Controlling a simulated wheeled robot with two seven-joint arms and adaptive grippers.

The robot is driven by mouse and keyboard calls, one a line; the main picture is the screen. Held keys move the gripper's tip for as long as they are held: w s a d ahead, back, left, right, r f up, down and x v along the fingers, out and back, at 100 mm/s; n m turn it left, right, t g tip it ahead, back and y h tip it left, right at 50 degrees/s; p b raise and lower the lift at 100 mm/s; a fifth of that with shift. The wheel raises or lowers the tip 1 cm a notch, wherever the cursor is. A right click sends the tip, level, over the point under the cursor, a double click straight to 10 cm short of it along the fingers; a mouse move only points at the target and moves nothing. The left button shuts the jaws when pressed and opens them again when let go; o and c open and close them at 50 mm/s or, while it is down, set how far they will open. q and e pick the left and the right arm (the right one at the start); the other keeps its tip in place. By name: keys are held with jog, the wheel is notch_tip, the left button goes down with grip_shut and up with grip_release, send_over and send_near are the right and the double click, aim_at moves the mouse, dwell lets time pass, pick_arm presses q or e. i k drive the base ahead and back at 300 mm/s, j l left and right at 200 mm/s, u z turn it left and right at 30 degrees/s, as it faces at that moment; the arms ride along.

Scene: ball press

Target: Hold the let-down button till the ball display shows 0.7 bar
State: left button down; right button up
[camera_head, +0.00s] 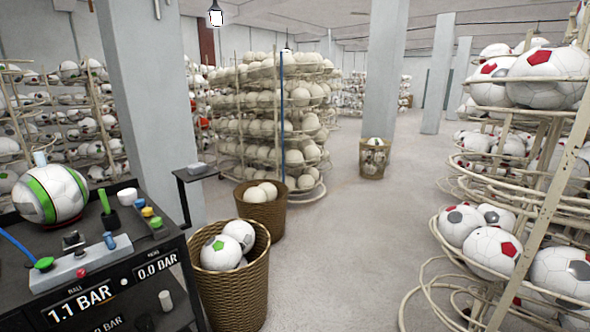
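The ball display (81,304) on the bench front reads 1.1 BAR. A white, green and grey ball (50,193) sits on the dark bench at the left. In front of it is a grey control box (100,260) with a red button (81,272), a blue knob (109,240) and a black square part (73,241). I cannot tell which control is the let-down button. Neither gripper is in view.
Small coloured parts (149,212) and a green-handled tool (104,201) are on the bench's right side. A wicker basket of balls (235,290) stands close to the bench's right. Ball racks (550,180) line the right. The floor (345,250) between is clear.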

aim_at(80, 253)
jog(key=j+u, duration=0.1)
jog(key=u, duration=0.7)
jog(key=j+u, duration=0.15)
jog(key=u, duration=0.65)
jog(key=i+j, duration=0.05)
